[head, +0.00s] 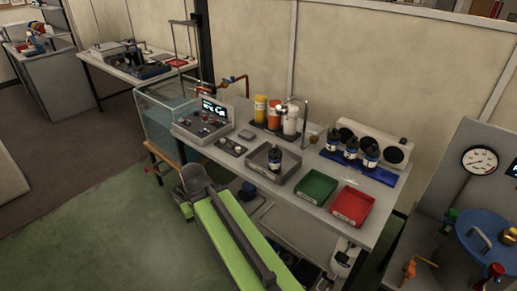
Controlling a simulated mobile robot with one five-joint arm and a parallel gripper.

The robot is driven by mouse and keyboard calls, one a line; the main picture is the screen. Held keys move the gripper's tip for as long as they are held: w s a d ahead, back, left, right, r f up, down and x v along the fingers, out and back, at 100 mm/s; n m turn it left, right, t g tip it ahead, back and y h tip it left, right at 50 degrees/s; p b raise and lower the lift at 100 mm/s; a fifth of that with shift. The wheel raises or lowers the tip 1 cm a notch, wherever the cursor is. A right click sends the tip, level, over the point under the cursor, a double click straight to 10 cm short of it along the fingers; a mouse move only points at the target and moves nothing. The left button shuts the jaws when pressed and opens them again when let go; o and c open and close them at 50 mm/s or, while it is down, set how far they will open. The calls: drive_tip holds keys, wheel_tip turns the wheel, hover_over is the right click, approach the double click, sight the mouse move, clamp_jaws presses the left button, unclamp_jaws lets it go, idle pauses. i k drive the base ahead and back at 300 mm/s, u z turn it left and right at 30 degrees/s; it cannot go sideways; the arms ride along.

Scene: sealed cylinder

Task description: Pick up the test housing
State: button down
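A small dark cylinder with a pale label band (275,160), possibly the test housing, stands upright in a grey tray (298,169) on the bench. Several similar dark cylinders (352,149) stand in a row on a blue tray (388,179) to the right. No readable label tells which one is the test housing. My green arm link reaches up from the bottom edge in front of the bench. I see no gripper fingers, and nothing of mine touches the cylinders.
A green tray (316,187) and a red tray (352,205) sit at the bench front. A control box (203,118) and a water tank (165,117) stand left. Colored bottles (274,114) and a grey device (374,145) are behind. Green floor is free left.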

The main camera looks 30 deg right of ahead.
sight(276, 154)
drive_tip(key=u, duration=0.35)
drive_tip(key=k, duration=1.2)
drive_tip(key=u, duration=0.05)
drive_tip(key=i, duration=1.65)
drive_tip(key=u, duration=0.7)
